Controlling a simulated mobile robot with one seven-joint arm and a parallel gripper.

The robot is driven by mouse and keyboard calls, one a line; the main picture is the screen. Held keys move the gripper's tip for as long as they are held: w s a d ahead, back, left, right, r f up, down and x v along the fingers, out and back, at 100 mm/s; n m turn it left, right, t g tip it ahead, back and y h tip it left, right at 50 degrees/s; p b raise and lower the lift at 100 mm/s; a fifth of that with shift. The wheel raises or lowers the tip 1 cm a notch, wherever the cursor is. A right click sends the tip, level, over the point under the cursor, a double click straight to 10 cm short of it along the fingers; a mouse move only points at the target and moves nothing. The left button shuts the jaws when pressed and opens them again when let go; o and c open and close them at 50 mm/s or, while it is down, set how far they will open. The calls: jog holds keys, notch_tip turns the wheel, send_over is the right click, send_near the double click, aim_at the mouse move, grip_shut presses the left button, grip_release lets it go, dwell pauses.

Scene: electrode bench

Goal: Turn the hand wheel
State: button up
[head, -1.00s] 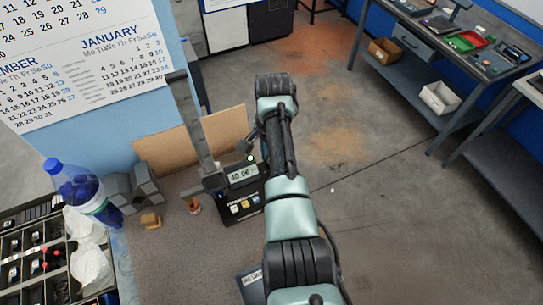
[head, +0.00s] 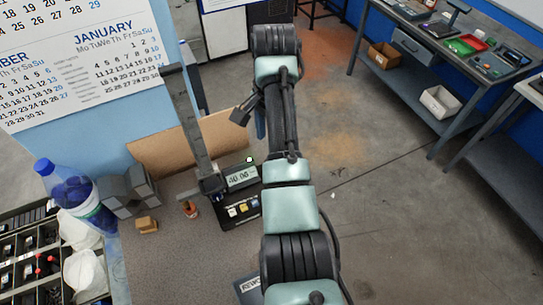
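A height gauge stands on the bench, with a tall grey column (head: 188,120), a lit display (head: 241,177) reading about 40.06 and a dark keypad (head: 238,209) with several buttons. I cannot make out the hand wheel; a small pale dot shows at the display's upper edge, but I cannot tell what it is. My gripper (head: 241,113) is a dark shape left of my arm, above and beyond the display and apart from it. Its fingers are too small and dark to read. My arm covers the area right of the gauge.
Left of the gauge are a small copper-coloured piece (head: 190,209), a brown block (head: 146,225), grey blocks (head: 130,190), a blue-capped bottle (head: 75,195) and a parts organiser (head: 30,245). A cardboard sheet (head: 160,150) leans behind. Open floor lies right of my arm.

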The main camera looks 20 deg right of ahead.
notch_tip(320, 180, up, 5)
jog(key=p, duration=0.4)
jog(key=shift+r, duration=0.1)
dwell(0.3)
